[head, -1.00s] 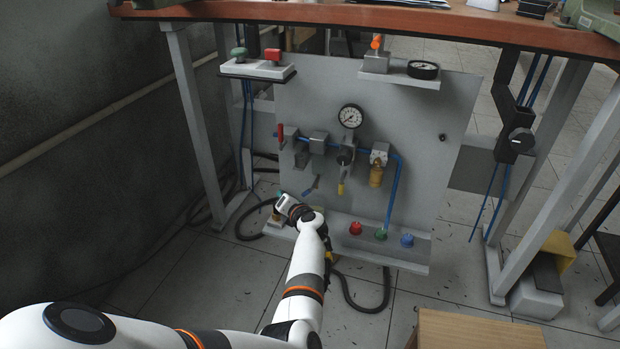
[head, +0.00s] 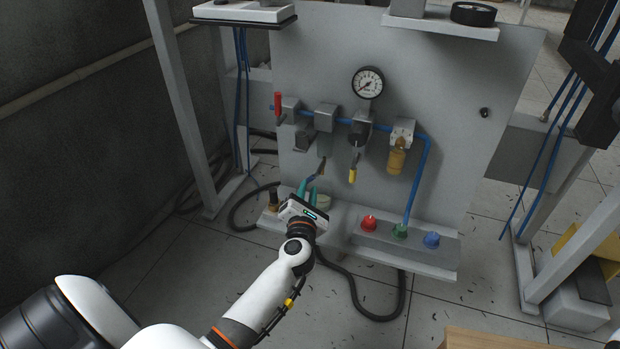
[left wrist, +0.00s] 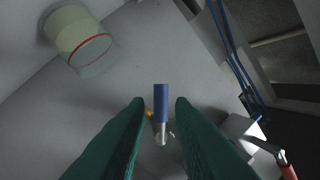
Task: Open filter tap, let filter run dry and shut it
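The grey panel (head: 460,150) carries a row of air units on a blue pipe. A small tap lever with a blue handle (head: 314,178) hangs below the left units. My left gripper (head: 308,191) is just below it, its teal fingers pointing up. In the left wrist view the blue handle (left wrist: 161,104) shows between the two open green fingers, with clear gaps on both sides. I cannot tell whether it lies fully between them in depth. A pale cup (head: 324,202) stands on the ledge beside the gripper; it also shows with a red ring in the left wrist view (left wrist: 72,28). My right gripper is out of view.
A yellow-tipped lever (head: 352,176) and an amber bowl (head: 397,160) hang to the right. A red lever (head: 278,104) is at the left, a gauge (head: 367,82) above.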

